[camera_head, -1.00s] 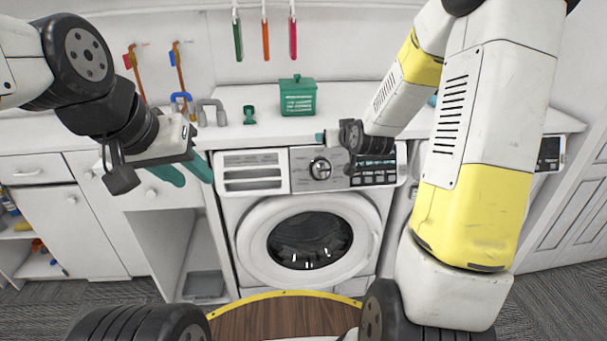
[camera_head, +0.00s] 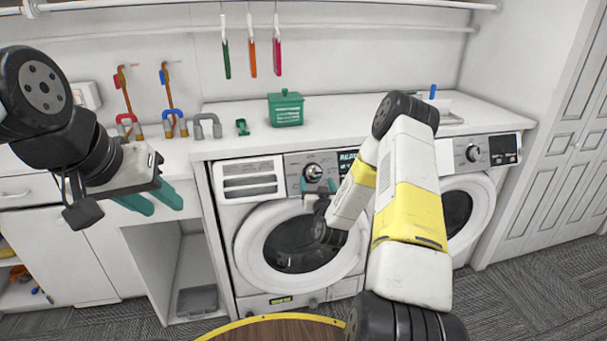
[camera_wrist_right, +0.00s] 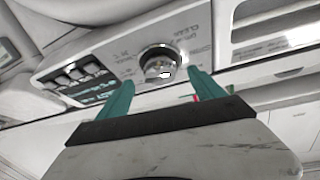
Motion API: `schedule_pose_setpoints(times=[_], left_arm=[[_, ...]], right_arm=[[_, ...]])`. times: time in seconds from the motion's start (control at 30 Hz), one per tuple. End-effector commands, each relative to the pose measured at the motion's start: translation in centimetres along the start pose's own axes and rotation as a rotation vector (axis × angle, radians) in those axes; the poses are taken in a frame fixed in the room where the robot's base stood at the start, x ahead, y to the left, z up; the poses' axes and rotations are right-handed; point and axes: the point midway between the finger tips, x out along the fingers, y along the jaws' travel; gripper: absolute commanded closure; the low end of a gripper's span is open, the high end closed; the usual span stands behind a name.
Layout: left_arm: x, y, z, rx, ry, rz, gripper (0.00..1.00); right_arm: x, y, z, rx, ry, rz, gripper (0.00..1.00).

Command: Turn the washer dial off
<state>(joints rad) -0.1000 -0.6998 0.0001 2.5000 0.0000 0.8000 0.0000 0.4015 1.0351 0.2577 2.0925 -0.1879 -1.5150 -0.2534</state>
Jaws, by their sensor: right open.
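The washer dial (camera_head: 314,171) is a round silver and black knob on the control panel of the left-hand washer (camera_head: 241,222). In the right wrist view the dial (camera_wrist_right: 158,64) lies ahead, between the two teal fingers. My right gripper (camera_head: 318,186) is open just below and in front of the dial, with one finger on each side; I cannot tell whether either touches it. In the right wrist view my right gripper (camera_wrist_right: 160,90) shows nothing held. My left gripper (camera_head: 150,200) hangs at the left with its teal fingers apart and empty, away from the washer.
A green box (camera_head: 286,110) and a small green item (camera_head: 242,127) stand on the counter above the washer. A second machine (camera_head: 470,200) with its own dial (camera_head: 473,153) stands to the right. A detergent drawer (camera_head: 249,180) is left of the dial.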

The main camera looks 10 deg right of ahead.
Motion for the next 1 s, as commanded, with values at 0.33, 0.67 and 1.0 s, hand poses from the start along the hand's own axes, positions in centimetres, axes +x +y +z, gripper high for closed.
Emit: schedule_pose_setpoints(times=[0.33, 0.67, 1.0], left_arm=[[0.0, 0.0, 0.0, 0.000, 0.000, 0.000, 0.64], [0.0, 0.0, 0.0, 0.000, 0.000, 0.000, 0.64], [0.0, 0.0, 0.0, 0.000, 0.000, 0.000, 0.64]], right_arm=[[3.7, 0.0, -0.1, 0.000, 0.000, 0.000, 0.23], [3.8, 0.0, 0.0, 0.000, -0.001, 0.000, 0.37], [3.8, 0.0, -0.1, -0.001, -0.001, -0.001, 0.85]])
